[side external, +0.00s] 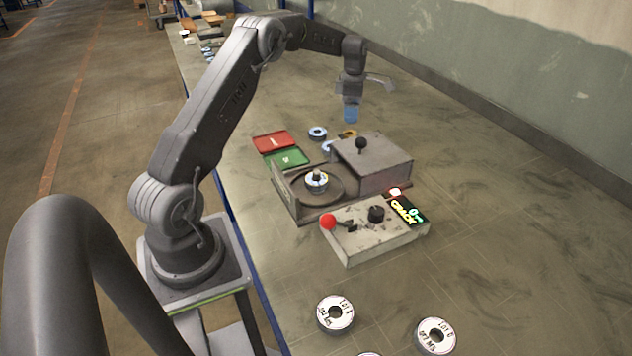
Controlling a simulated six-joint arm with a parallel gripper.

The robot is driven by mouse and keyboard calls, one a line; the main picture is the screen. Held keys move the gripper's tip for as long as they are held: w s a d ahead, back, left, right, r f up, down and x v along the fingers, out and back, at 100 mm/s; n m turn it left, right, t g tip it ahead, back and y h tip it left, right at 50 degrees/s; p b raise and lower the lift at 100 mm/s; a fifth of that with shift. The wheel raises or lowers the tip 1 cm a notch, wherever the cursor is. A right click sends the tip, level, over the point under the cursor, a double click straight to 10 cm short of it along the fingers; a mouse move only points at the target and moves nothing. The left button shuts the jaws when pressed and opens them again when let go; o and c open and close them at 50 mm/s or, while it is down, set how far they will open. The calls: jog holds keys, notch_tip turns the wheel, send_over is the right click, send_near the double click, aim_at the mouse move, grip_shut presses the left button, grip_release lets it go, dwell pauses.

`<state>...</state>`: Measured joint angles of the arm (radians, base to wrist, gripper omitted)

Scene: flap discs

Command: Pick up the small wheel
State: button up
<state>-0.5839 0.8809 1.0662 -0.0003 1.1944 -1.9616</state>
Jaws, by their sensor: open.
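My gripper (351,114) hangs in the air, pointing down, above the back of the bench. Its bluish fingertips are open, and I see nothing between them. A small blue-rimmed wheel (317,132) lies on the bench below and to the left of my gripper. Another bluish wheel (327,147) is partly hidden behind the grey box, and a yellowish ring (348,133) lies close to the box's back edge. A wheel with a pale face (317,184) sits on the round turntable around a central post. I cannot tell which one the task calls the small wheel.
A grey box with a black knob (385,162) stands beside the turntable (345,187). In front is a control box (365,238) with a red-ball lever and lit sign. Red (274,142) and green (287,158) trays lie left. Larger labelled discs (335,314) lie in front. The bench's right side is clear.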

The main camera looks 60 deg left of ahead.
jog(key=o, duration=0.3)
dwell(0.4)
jog(key=s+d+r+m, duration=0.2)
jog(key=d, duration=0.2)
jog(key=s+d+r+m+y, duration=0.1)
jog(key=s+d+r+m, duration=0.1)
jog(key=d, duration=0.1)
jog(key=s+d+r+m+y, duration=0.1)
jog(key=s+d+r+m, duration=0.1)
jog(key=d+r, duration=0.1)
jog(key=shift+d, duration=0.85)
jog(key=s+d+r+m+y, duration=0.1)
jog(key=s+d+r+m, duration=0.1)
jog(key=s+d+m, duration=0.3)
jog(key=m+t+y, duration=0.1)
jog(key=m+t, duration=0.1)
jog(key=m, duration=0.3)
send_near(317, 174)
jog(key=x, duration=0.6)
jog(key=shift+s+f, duration=0.1)
jog(key=shift+s, duration=0.05)
jog(key=shift+x, duration=2.55)
